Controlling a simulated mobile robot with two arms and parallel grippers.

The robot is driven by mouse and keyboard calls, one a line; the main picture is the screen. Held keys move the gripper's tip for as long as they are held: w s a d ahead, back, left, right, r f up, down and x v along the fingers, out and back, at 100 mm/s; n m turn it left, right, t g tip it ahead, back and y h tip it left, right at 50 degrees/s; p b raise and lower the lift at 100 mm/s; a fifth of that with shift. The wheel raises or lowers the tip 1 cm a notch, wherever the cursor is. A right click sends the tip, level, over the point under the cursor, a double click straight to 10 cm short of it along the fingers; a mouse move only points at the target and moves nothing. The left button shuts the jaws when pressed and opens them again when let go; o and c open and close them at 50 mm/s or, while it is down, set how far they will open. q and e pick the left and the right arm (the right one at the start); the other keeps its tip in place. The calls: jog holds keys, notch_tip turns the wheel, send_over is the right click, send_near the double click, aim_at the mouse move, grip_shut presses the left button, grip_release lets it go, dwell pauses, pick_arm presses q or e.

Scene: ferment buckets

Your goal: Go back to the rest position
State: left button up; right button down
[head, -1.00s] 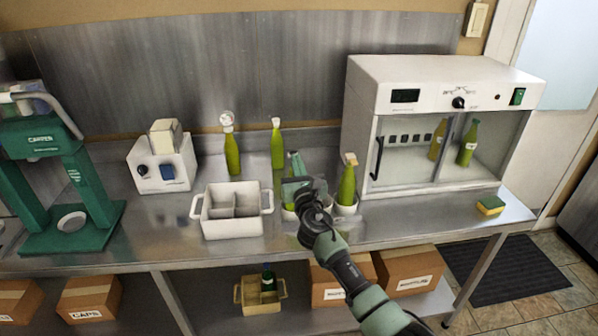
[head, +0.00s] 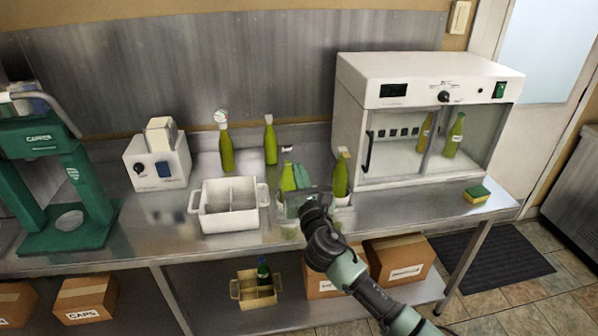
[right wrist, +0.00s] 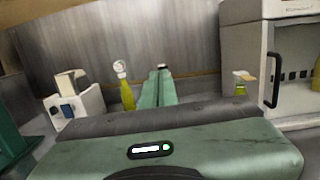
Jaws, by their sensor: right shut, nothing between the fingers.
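My right gripper (head: 300,182) is over the front part of the steel bench, among the green bottles. Its fingers (right wrist: 157,90) lie together with nothing between them in the right wrist view. A green bottle (head: 288,178) stands just left of the fingers in the head view, partly hidden by the gripper. Another green bottle (head: 341,176) with a tan top stands to the right of the gripper, apart from it. My left gripper is not in view.
A white two-handled crate (head: 229,222) stands left of the gripper. A white cabinet (head: 360,110) holding bottles is on the right. Two more bottles (head: 226,152) stand at the back. A green press (head: 75,190) is at far left. Boxes (head: 85,300) are below.

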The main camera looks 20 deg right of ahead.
jog(key=shift+w+d+f, duration=0.15)
jog(key=s+f+m+g+b, duration=0.1)
jog(key=s+f+m+g, duration=0.15)
jog(key=f, duration=0.85)
jog(key=s+f+m+g+y+b, duration=0.1)
jog(key=s+f+m+g, duration=0.2)
jog(key=f, duration=0.9)
jog(key=s+f+m+g, duration=0.25)
jog(key=f+m, duration=0.25)
jog(key=f, duration=0.6)
jog(key=s+f+m+g+y+b, duration=0.1)
jog(key=s+f+m+g+b, duration=0.15)
jog(key=s+f+m, duration=1.05)
jog(key=s+a+f+m+g, duration=0.1)
jog(key=s+f+m+g, duration=0.1)
jog(key=s+f, duration=0.5)
jog(key=s+a+f+m+g+y+b, duration=0.1)
jog(key=s+f+m+g, duration=0.2)
jog(key=s+f, duration=0.5)
jog(key=s+a+f+m+g, duration=0.1)
jog(key=s+f, duration=0.7)
jog(key=s, duration=1.5)
jog(key=shift+s+a+m+g+b, duration=0.3)
jog(key=shift+m+g, duration=0.45)
jog(key=shift+m, duration=0.3)
jog(key=shift+w+d+f, duration=0.1)
